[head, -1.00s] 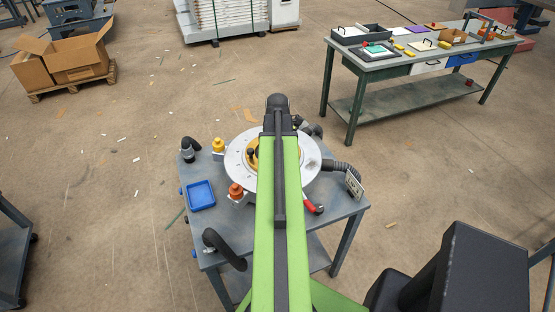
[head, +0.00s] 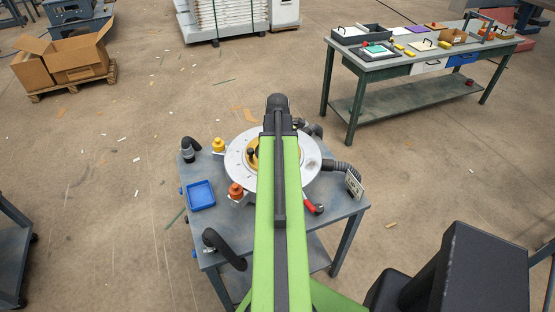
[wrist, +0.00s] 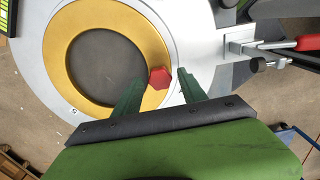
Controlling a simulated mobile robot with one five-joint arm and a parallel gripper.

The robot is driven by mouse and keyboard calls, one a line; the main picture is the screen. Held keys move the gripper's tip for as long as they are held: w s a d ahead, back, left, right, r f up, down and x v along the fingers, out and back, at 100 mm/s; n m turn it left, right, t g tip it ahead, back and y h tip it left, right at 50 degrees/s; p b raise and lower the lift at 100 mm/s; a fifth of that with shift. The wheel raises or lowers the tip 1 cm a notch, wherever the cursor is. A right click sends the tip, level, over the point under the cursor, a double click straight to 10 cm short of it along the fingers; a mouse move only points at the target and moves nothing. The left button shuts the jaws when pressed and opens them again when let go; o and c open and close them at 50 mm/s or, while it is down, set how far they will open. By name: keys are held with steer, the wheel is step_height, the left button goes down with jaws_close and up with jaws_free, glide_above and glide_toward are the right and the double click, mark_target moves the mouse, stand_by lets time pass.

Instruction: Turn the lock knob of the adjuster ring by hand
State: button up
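The adjuster ring is a gold ring (wrist: 66,60) around a dark grey disc, set in a wide silver plate (wrist: 195,50). The lock knob (wrist: 159,77) is a small red hexagonal head at the ring's lower right edge in the wrist view. My gripper (wrist: 160,73) has its two dark green fingers spread. The knob shows between the fingertips, with a gap on either side; I cannot tell their depth against it. In the head view my green arm covers the gripper and the knob; part of the gold ring (head: 252,152) shows left of the arm.
A clamp with a red handle (wrist: 306,43) sits on the plate's right side. The grey table (head: 215,245) also holds a blue tray (head: 201,195), an orange-capped part (head: 236,190), a yellow-capped part (head: 218,146) and black hoses. A workbench (head: 400,65) stands at the back right.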

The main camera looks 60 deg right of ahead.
step_height(320, 180, up, 6)
steer(key=p, duration=0.6)
steer(key=shift+r, duration=0.1)
step_height(320, 180, up, 17)
steer(key=p, duration=1.7)
steer(key=shift+r, duration=0.15)
